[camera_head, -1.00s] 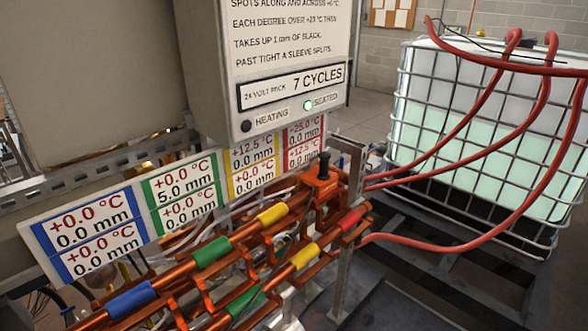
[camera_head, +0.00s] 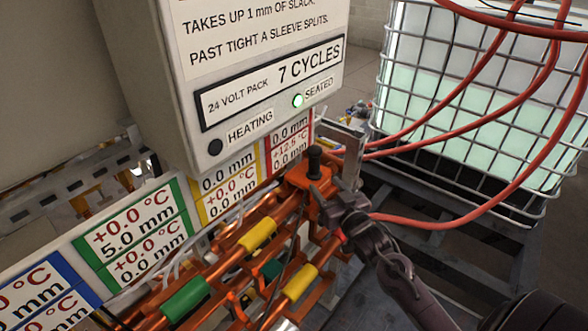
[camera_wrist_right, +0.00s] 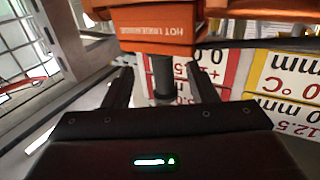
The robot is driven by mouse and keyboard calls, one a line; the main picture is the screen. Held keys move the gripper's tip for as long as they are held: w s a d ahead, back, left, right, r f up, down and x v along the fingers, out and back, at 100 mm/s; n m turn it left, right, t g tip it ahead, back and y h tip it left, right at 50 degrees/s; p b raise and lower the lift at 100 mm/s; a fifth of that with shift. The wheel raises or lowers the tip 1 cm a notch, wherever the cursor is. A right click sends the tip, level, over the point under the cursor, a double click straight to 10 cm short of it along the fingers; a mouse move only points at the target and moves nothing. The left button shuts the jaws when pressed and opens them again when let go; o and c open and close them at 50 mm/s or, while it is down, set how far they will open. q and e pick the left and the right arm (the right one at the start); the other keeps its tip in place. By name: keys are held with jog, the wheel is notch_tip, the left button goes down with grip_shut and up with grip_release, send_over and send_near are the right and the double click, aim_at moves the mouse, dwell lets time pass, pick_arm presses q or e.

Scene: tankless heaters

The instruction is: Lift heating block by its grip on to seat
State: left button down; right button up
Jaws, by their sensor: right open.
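The orange heating block (camera_head: 308,181) sits at the far right end of the copper pipes, with its black upright grip (camera_head: 314,160) on top. My right gripper (camera_head: 334,196) is open, close beside the block. I cannot tell whether it touches the grip. The pipes carry yellow (camera_head: 258,234) and green (camera_head: 186,299) sleeves; the red sleeve is mostly hidden by my gripper. My left gripper is not in view.
A grey control box (camera_head: 245,70) overhangs the pipes; its SEATED lamp (camera_head: 298,101) is lit green and its HEATING lamp (camera_head: 215,147) is dark. Readout panels (camera_head: 133,236) line the pipes' back. Red hoses (camera_head: 455,222) run right to a caged tank (camera_head: 475,120).

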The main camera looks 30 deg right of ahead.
aim_at(317, 174)
jog(key=shift+w+r, duration=0.25)
jog(key=shift+r, duration=0.1)
jog(key=shift+w+r+p, duration=0.25)
jog(key=shift+w+p, duration=0.65)
jog(key=shift+w, duration=0.1)
jog(key=w, duration=0.2)
jog(key=p, duration=0.1)
jog(key=shift+w+d+f, duration=0.1)
jog(key=shift+w+f, duration=0.15)
jog(key=shift+w, duration=0.5)
jog(key=shift+f, duration=0.2)
grip_shut()
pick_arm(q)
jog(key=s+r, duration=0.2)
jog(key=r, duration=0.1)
